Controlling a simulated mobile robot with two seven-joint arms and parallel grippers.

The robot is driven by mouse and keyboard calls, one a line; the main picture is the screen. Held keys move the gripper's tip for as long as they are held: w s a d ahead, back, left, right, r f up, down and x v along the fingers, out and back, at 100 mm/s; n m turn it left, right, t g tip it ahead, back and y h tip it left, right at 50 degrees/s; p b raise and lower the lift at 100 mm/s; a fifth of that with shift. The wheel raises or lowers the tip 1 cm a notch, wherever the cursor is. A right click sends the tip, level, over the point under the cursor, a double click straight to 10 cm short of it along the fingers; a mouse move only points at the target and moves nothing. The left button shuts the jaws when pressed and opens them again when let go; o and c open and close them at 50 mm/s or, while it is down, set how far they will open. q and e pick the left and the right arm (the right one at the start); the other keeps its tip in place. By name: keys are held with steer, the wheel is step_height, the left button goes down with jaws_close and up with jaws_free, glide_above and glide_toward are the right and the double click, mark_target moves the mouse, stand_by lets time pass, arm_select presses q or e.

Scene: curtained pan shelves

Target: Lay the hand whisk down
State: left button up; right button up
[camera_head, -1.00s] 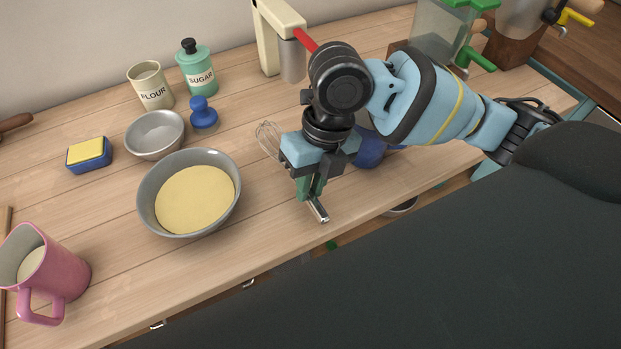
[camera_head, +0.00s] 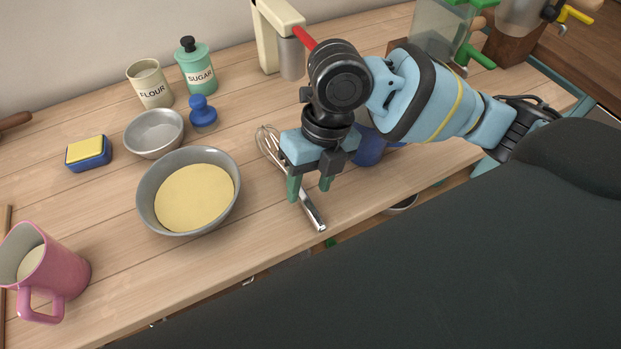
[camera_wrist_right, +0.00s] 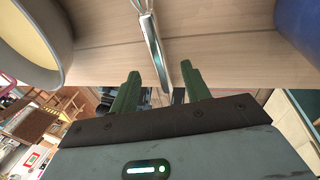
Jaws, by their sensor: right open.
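The hand whisk has a metal handle (camera_head: 313,211) and wire loops (camera_head: 267,141). It lies on the wooden counter to the right of the bowl of batter, its handle end towards the front edge. My right gripper (camera_head: 310,190) is open above the whisk, with a finger on either side of the handle. In the right wrist view the handle (camera_wrist_right: 153,48) shows between and beyond the open green fingers (camera_wrist_right: 160,82). My gripper hides the whisk's middle in the head view. My left gripper is not in view.
A grey bowl of yellow batter (camera_head: 190,197) stands left of the whisk. A blue object (camera_head: 369,148) is close on the right, partly hidden by my arm. A pink jug (camera_head: 45,270) stands at the front left. Bare counter (camera_head: 265,215) lies between bowl and whisk.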

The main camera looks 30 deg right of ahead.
steer(key=v, duration=0.7)
steer(key=shift+r+p, duration=0.3)
steer(key=shift+r, duration=0.1)
stand_by(0.4)
steer(key=shift+s+f, duration=0.1)
stand_by(0.3)
